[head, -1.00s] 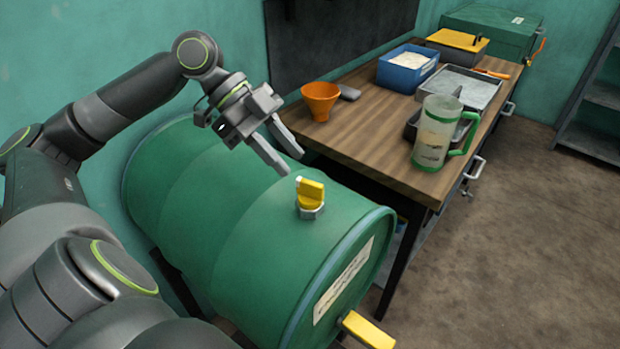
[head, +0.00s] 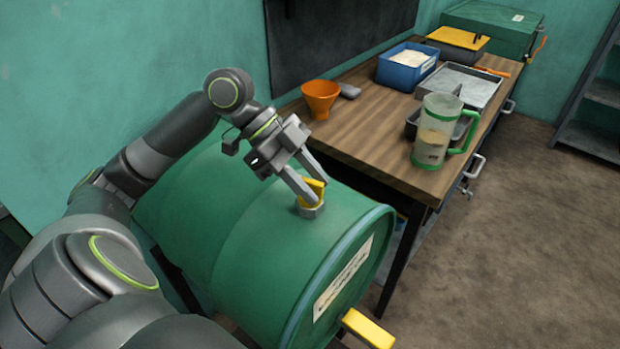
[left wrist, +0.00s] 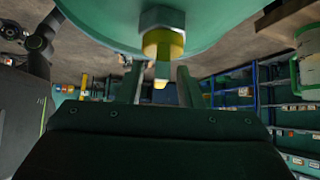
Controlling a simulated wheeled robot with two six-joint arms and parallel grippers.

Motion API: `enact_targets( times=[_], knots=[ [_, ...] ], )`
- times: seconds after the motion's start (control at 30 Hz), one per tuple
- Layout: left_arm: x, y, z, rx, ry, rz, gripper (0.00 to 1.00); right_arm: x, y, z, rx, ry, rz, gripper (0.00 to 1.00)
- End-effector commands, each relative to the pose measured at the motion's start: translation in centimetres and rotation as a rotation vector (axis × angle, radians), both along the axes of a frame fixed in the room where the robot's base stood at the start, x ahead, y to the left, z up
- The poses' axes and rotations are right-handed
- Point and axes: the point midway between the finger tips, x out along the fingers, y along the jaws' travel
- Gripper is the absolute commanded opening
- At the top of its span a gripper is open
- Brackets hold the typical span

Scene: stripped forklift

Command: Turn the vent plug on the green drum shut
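The green drum (head: 240,235) lies on its side in the head view. The vent plug (head: 316,187), a yellow handle on a grey hex base, stands on top of the drum near its front end. My left gripper (head: 312,191) is at the plug, with its fingers on either side of the yellow handle. In the left wrist view the plug (left wrist: 163,45) shows between the two fingers, with gaps on both sides, so the gripper is open. The fingers partly hide the plug in the head view. My right gripper is not in view.
A yellow handle (head: 368,328) sticks out from the drum's front end. The wooden bench (head: 365,140) beside the drum carries an orange funnel (head: 321,98), a clear jug (head: 436,133), a blue bin (head: 407,68) and trays.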

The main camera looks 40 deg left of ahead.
Motion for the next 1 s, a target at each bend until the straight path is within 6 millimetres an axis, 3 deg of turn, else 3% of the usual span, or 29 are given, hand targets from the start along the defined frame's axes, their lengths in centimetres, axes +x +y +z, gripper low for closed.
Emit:
enact_targets(
  times=[0.1,0.37,0.57,1.0],
  knots=[
    [0.0,0.01,0.01,0.0,0.0,0.0,0.31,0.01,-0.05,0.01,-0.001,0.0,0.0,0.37],
    [-0.01,0.01,0.01,0.0,0.0,0.0,0.0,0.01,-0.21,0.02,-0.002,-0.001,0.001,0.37],
    [0.02,0.01,0.06,0.0,0.001,-0.015,0.0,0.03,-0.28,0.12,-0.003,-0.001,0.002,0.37],
    [0.05,0.0,0.06,-0.001,0.001,-0.261,0.0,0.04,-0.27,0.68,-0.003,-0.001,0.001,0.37]
  ],
)
